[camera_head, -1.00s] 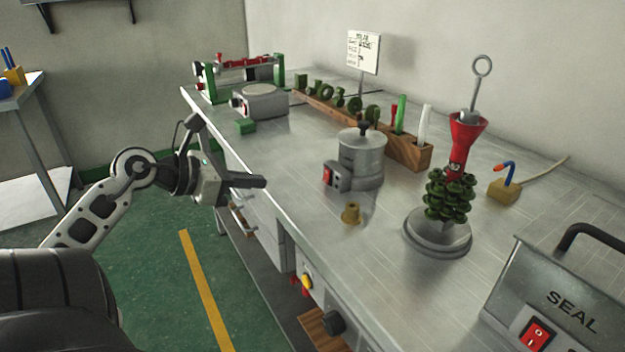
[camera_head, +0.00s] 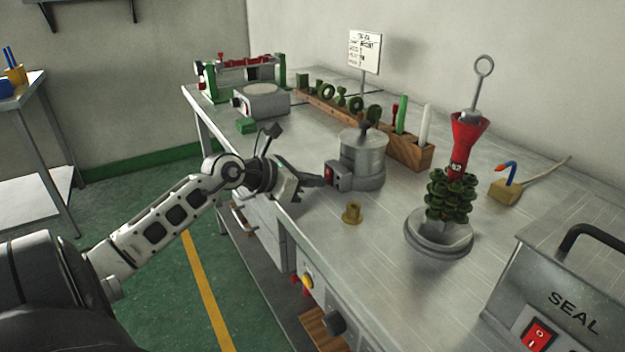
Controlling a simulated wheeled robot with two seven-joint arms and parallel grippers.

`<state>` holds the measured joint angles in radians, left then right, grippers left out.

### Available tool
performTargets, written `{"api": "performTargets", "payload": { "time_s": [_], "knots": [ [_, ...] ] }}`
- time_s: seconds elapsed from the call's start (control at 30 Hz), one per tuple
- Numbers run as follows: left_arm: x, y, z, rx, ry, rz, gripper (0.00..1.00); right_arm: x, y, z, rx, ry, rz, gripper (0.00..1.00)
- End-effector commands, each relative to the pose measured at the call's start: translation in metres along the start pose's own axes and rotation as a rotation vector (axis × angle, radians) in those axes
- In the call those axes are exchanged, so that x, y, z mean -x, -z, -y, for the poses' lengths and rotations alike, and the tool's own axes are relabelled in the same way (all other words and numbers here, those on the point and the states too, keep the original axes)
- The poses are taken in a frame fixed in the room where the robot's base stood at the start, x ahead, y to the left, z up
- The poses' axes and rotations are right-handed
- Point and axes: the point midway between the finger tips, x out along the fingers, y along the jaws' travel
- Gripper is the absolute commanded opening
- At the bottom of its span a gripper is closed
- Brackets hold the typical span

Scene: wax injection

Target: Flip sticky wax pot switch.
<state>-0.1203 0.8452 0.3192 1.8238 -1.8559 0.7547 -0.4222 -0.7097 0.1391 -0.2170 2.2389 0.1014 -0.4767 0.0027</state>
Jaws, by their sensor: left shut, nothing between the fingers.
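The sticky wax pot (camera_head: 363,158) is a metal cylinder with a dark knob on its lid, standing upright on the steel bench. My right gripper is not in view.
A small brass piece (camera_head: 352,213) stands in front of the pot. A wax tree (camera_head: 452,195) on a round base and a SEAL machine (camera_head: 565,290) stand to the right. A wooden rack (camera_head: 408,152) is behind the pot. The bench's left front is clear.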

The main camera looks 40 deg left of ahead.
Motion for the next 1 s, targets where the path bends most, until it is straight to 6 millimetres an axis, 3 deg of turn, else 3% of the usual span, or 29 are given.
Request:
{"api": "performTargets", "payload": {
  "time_s": [0.23, 0.37, 1.0],
  "knots": [
    [0.0, 0.001, 0.0, 0.001, 0.0, 0.0, 0.0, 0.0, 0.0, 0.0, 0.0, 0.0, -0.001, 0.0],
    [-0.006, 0.006, 0.001, 0.002, 0.002, 0.034, 0.0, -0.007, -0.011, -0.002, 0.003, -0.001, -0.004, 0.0],
    [0.003, -0.017, 0.0, -0.001, -0.001, 0.05, 0.0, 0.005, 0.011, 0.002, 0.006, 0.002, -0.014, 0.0]
  ]
}}
